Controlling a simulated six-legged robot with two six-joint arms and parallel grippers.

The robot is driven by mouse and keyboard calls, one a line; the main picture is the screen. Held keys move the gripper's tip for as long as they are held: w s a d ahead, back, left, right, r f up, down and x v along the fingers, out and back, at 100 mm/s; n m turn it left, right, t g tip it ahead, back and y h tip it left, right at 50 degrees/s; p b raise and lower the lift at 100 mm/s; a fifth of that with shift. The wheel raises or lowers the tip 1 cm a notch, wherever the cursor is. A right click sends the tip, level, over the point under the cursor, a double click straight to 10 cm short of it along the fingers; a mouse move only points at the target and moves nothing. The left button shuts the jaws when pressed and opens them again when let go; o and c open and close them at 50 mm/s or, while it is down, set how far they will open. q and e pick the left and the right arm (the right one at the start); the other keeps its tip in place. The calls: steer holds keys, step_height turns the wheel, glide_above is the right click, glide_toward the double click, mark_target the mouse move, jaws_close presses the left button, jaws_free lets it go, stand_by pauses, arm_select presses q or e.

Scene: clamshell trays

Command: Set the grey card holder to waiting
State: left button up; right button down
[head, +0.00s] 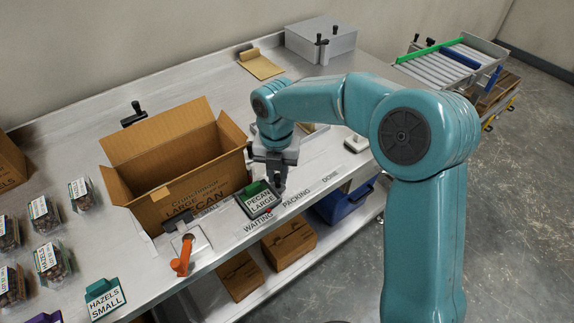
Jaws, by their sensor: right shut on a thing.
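The grey card holder (246,208) carries a card reading PECAN LARGE and shows a green patch at its top. It is at the front of the bench, just behind the printed word WAITING (258,222) on the edge strip. My right gripper (274,184) points down and is shut on the holder's back part, which its fingers partly hide. I cannot tell whether the holder touches the bench. The words PACKING (298,199) and DONE (330,178) follow to the right along the strip. My left gripper is not in view.
An open carton (190,195) stands just left of the holder. An orange-handled tool (182,256) is at the front edge. A teal HAZELS SMALL holder (105,300) and several clear packs (50,258) are at left. A grey box (320,42) stands at the back.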

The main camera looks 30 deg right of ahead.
steer(key=shift+r, duration=0.1)
steer(key=c, duration=1)
jaws_free()
steer(key=shift+r, duration=0.4)
step_height(320, 180, up, 16)
steer(key=shift+s+f+p, duration=0.1)
steer(key=shift+f+p, duration=0.1)
steer(key=shift+p, duration=0.9)
